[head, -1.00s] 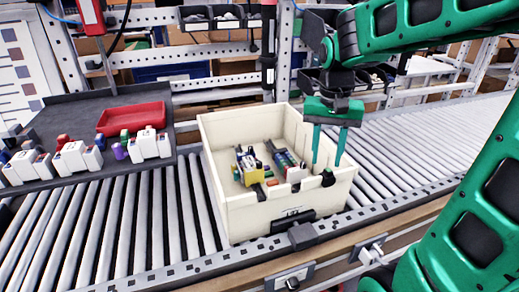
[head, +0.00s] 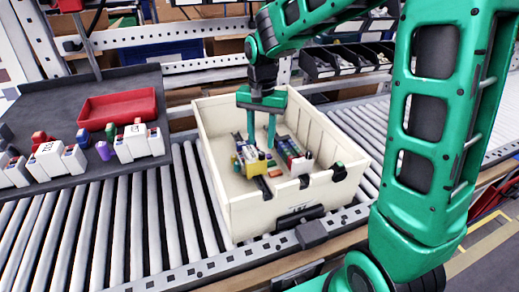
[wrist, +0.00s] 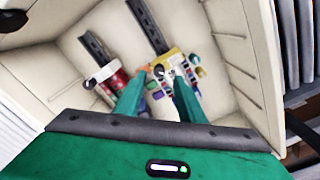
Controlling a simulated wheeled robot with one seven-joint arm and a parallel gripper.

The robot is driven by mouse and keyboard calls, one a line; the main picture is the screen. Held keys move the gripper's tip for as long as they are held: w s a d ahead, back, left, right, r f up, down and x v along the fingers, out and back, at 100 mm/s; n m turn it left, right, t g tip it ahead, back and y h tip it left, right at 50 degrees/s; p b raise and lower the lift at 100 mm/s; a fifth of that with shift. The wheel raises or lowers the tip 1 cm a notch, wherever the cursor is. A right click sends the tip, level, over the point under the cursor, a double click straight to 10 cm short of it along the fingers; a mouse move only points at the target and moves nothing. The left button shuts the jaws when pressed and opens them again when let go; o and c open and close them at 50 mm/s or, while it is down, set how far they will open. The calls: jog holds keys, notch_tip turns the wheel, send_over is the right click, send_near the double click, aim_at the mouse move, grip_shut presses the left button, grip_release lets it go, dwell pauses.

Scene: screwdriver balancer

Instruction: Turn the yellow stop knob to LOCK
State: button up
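I cannot make out a yellow stop knob or a LOCK mark in these views. My gripper (head: 261,146) points down inside the cream bin (head: 262,213), its two teal fingers apart. In the wrist view my gripper (wrist: 160,80) also shows its fingers apart, over small coloured parts. A yellow and white item (head: 253,163) lies in the bin just below the fingers. It also shows in the wrist view (wrist: 170,57) close to the fingertips. Whether the fingers touch anything is unclear.
The bin stands on a roller conveyor (head: 80,225). At left is a dark tray (head: 50,104) with a red tray (head: 123,107) and several white blocks with coloured tops. A red device (head: 70,4) hangs at top left. Bin walls surround my gripper closely.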

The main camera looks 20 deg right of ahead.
aim_at(262, 153)
jog(key=shift+f, duration=2.35)
grip_shut()
